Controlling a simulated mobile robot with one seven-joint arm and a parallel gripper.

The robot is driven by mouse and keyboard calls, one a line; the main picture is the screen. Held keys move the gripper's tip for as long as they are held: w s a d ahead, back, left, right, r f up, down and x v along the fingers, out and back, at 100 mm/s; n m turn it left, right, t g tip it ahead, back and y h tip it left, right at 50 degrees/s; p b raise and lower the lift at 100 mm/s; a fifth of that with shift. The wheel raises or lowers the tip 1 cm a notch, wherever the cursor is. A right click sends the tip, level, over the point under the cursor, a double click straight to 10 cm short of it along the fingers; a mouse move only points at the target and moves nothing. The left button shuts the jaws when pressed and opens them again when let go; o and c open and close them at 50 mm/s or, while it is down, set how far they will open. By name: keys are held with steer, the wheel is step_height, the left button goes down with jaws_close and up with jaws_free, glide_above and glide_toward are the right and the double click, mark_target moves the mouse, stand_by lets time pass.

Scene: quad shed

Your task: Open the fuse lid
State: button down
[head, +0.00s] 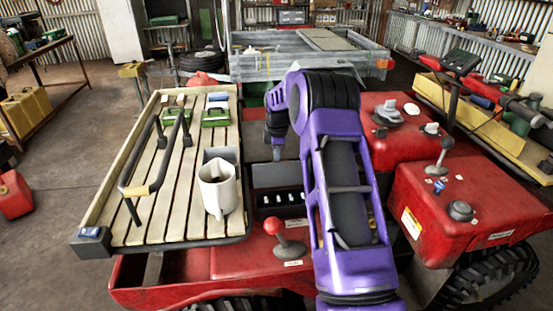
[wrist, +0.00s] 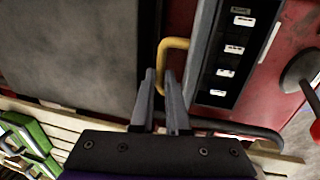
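The black fuse box (head: 280,203) sits on the red quad body, with a row of pale fuses showing at its near side. In the wrist view the fuse row (wrist: 227,72) is uncovered. A dark grey panel edge (wrist: 204,40), apparently the fuse lid, runs beside it. A yellow U-shaped handle (wrist: 175,43) stands out from that edge. My gripper (wrist: 161,76) has its two fingers close together, with the handle's bar between the tips, apparently gripped. In the head view my purple arm hides part of the box, and the handle does not show.
A slatted rack (head: 150,215) lies left of the box, with a white jug (head: 218,188) and a black rail (head: 145,190). A red-knobbed lever (head: 282,238) stands just in front of the box. Red bodywork (head: 470,205) with levers lies to the right.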

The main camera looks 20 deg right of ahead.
steer(key=c, duration=1)
jaws_free()
steer(key=shift+w+d+r, duration=0.1)
steer(key=shift+w+r, duration=0.3)
steer(key=shift+w, duration=0.1)
steer(key=shift+o, duration=0.5)
steer(key=shift+s+f, duration=0.1)
steer(key=s+r, duration=0.1)
steer(key=r, duration=0.7)
steer(key=s+r, duration=0.2)
steer(key=r, duration=0.7)
steer(key=shift+s+a+p, duration=0.25)
steer(key=shift+a+p, duration=0.1)
steer(key=shift+a, duration=0.05)
